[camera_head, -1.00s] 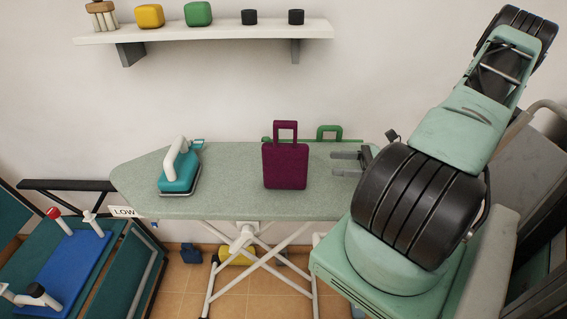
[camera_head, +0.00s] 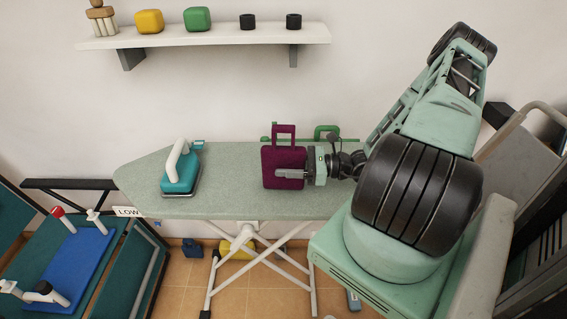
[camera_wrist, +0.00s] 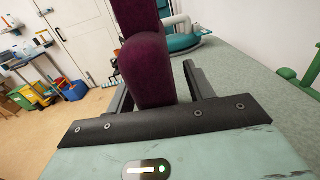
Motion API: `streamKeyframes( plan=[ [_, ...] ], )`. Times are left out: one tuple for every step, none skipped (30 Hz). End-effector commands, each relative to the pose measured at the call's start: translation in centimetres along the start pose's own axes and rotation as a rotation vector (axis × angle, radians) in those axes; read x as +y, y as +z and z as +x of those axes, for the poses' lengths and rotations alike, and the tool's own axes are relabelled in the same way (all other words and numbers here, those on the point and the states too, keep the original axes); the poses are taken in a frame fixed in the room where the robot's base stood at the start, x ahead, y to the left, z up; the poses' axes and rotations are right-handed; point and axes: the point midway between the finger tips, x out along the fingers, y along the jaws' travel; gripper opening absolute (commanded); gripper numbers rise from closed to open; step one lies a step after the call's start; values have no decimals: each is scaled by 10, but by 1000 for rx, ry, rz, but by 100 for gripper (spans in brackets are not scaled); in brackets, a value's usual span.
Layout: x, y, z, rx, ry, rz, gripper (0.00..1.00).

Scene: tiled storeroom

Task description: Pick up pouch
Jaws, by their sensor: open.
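The pouch (camera_head: 283,156) is a dark purple, bag-shaped thing with a loop handle, standing upright on the ironing board (camera_head: 235,205). My gripper (camera_head: 290,174) reaches in from the right, with one finger across the pouch's near face. In the wrist view the pouch (camera_wrist: 147,68) stands between the two spread dark fingers of my gripper (camera_wrist: 155,84). The gripper is open, with a gap showing between the pouch and the right finger. The far finger is hidden behind the pouch in the head view.
A teal iron (camera_head: 180,172) stands on the board left of the pouch. Green handled things (camera_head: 326,132) are at the board's back edge. A wall shelf (camera_head: 205,36) holds several small objects above. The board between iron and pouch is clear.

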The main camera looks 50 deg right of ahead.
Motion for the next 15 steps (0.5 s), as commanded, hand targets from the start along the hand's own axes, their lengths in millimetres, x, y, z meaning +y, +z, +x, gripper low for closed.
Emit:
streamKeyframes(
  plan=[
    [0,0,2,0,0,0,53],
    [0,0,3,0,0,0,53],
    [0,0,3,1,-1,0,53],
    [0,0,3,1,-1,0,53],
    [0,0,3,1,-1,0,53],
    [0,0,3,1,-1,0,53],
    [0,0,3,1,-1,0,53],
    [0,0,3,1,-1,0,50],
    [0,0,3,0,-1,0,39],
    [0,0,3,0,-1,0,30],
    [0,0,3,0,-1,0,22],
    [0,0,3,0,-1,0,11],
    [0,0,3,0,-1,0,3],
    [0,0,3,0,-1,0,1],
    [0,0,3,0,-1,0,1]
  ],
)
